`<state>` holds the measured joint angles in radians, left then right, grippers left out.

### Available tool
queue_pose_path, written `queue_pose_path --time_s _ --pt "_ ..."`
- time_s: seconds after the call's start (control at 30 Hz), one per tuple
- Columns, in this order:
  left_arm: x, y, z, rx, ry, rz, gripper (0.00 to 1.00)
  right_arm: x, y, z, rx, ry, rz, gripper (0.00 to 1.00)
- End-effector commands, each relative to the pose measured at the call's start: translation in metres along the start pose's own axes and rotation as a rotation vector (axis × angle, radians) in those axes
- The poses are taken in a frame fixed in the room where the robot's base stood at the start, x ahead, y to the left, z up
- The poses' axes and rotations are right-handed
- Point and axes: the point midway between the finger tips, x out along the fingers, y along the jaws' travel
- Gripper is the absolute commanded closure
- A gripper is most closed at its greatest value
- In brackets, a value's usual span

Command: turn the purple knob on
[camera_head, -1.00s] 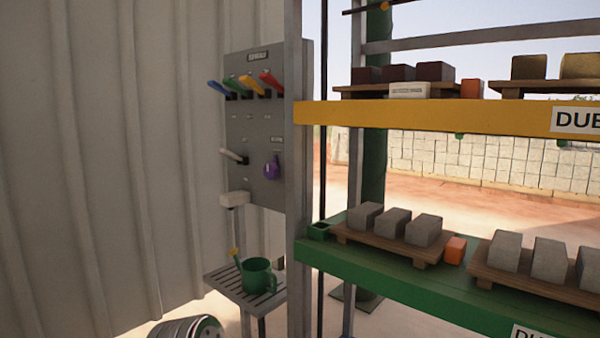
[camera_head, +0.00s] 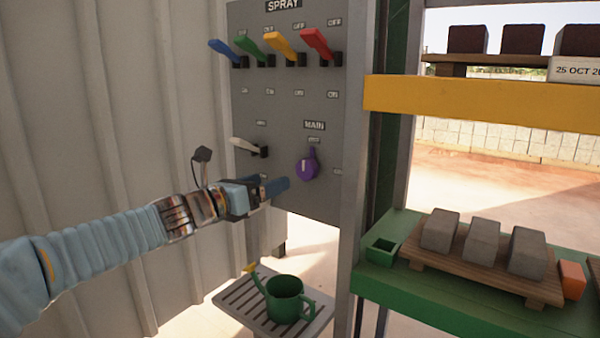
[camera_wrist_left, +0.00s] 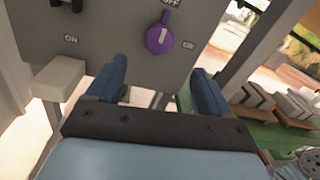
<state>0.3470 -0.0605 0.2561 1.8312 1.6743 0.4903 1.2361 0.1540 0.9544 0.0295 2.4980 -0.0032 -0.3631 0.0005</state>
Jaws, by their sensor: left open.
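The purple knob (camera_head: 307,166) is on the grey panel (camera_head: 285,115), below the MAIN label, with its pointer end upward toward a small label. In the left wrist view the knob (camera_wrist_left: 160,38) shows ahead of the fingers, and the label by its pointer reads OFF. My left gripper (camera_head: 272,187) is just left of and below the knob in the head view. In the left wrist view the left gripper (camera_wrist_left: 157,85) is open, its two blue fingers apart with nothing between them. The knob is apart from the fingers. My right gripper is not in view.
Blue, green, yellow and red levers (camera_head: 270,48) and a white lever (camera_head: 247,147) stick out of the panel. A metal post (camera_head: 375,150) and shelf with blocks stand to the right. A green watering can (camera_head: 285,299) sits on a slatted stand below.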

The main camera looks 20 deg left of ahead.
Motion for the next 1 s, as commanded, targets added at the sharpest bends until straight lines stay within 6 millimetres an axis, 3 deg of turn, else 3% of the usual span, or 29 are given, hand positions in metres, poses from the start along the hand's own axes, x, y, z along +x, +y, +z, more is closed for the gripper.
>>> queue_pose_path --time_s 0.3,0.5,0.9,1.0 --pt "0.075 0.000 0.000 -0.001 0.003 -0.003 0.20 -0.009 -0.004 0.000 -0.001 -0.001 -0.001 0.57" --pt "0.103 0.000 -0.001 0.001 0.004 0.000 0.20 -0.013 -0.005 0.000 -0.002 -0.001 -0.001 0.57" --pt "0.111 0.001 -0.002 0.002 0.004 0.001 0.20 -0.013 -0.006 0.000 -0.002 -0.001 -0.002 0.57" --pt "0.111 0.001 -0.002 0.003 0.004 0.001 0.35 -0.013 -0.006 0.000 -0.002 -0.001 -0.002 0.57"
